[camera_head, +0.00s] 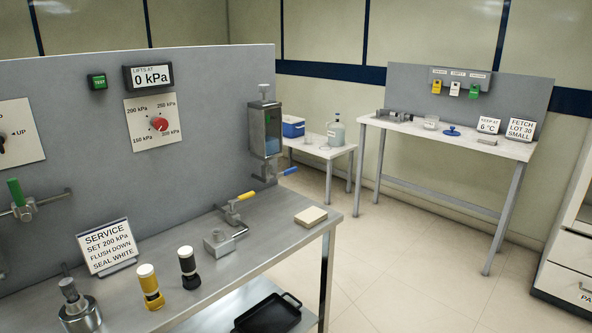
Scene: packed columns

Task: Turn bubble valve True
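A sight-glass chamber (267,132) with blue liquid in its lower part is fixed at the right end of the grey panel (205,90). A small valve with a blue lever (290,171) sits just below it; the lever points right and slightly up. A second valve with a yellow lever (246,196) lies on the bench below. No label names either one as the bubble valve. Neither of my grippers is in view.
The steel bench (255,238) holds a service sign (107,243), a yellow cylinder (150,287), a black cylinder (189,268) and a beige block (310,216). A black tray (268,314) sits on the lower shelf. Open floor (400,270) lies to the right.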

